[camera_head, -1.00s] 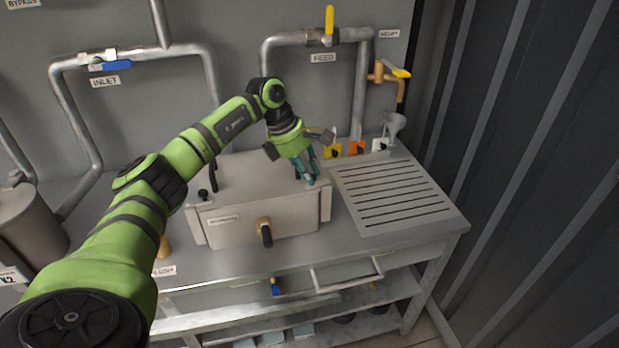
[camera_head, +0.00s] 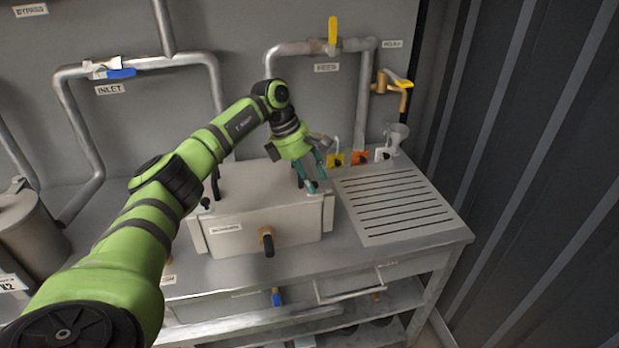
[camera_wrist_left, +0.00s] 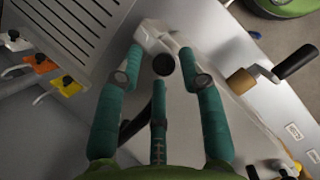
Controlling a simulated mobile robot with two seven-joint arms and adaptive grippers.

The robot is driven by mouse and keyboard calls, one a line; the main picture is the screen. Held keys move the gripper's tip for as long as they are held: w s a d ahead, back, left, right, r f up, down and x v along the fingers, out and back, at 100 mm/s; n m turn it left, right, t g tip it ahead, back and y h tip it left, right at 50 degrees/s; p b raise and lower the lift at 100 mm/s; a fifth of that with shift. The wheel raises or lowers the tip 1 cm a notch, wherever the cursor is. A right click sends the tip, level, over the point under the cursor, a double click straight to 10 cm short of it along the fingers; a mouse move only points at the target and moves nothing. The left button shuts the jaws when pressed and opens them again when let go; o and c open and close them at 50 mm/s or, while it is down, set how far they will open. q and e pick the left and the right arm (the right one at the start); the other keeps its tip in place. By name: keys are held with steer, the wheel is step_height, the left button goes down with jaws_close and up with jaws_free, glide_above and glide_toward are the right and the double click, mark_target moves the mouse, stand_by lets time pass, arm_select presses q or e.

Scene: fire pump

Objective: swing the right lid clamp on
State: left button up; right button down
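The grey lidded box (camera_head: 236,228) sits on the metal bench, with a brown-and-black handle (camera_head: 267,241) on its front. The right lid clamp (camera_head: 328,212) is a pale piece at the box's right front corner. In the left wrist view the right lid clamp (camera_wrist_left: 158,38) has a round black knob (camera_wrist_left: 163,64). My left gripper (camera_head: 318,172) is over that corner, teal fingers pointing down. In the left wrist view my left gripper (camera_wrist_left: 161,60) is open, its fingers spread around the knob. I cannot tell whether they touch it. My right gripper is not in view.
The left lid clamp's black knob (camera_head: 205,203) is at the box's left front. A black lid handle (camera_head: 215,183) stands on the lid. A slotted drain board (camera_head: 395,203) lies to the right. Yellow, orange and white tags (camera_head: 360,157) and a funnel (camera_head: 397,138) are behind.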

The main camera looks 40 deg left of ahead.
arm_select(q)
steer(key=shift+s+f, duration=0.2)
stand_by(0.4)
